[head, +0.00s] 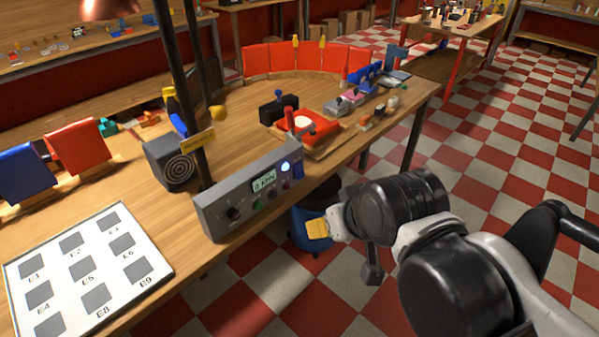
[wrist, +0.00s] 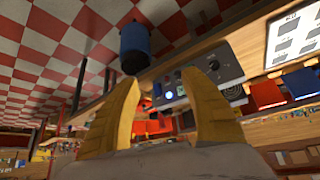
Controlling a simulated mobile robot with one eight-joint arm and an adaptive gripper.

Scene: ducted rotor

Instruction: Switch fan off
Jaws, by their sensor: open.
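A grey control box (head: 250,192) stands at the front edge of the workbench. Its sloped face has a lit display (head: 264,180) with small, hard-to-read text, a black knob (head: 233,213), a green button (head: 257,204), a red button and a glowing blue-white light (head: 286,166). It also shows in the wrist view (wrist: 222,63), partly hidden by a finger. A grey box with a round ringed grille (head: 178,168) stands behind it; I cannot tell if it is the fan. My gripper (wrist: 163,88) is open and empty, apart from the box, its yellow finger (head: 317,229) right of and below it.
A blue bin (head: 308,232) stands on the floor beneath the bench edge. A white board with labelled grey squares (head: 84,268) lies at the left. A red tray (head: 305,127) and small parts lie farther right. Dark posts rise behind the control box. Checkered floor is open at the right.

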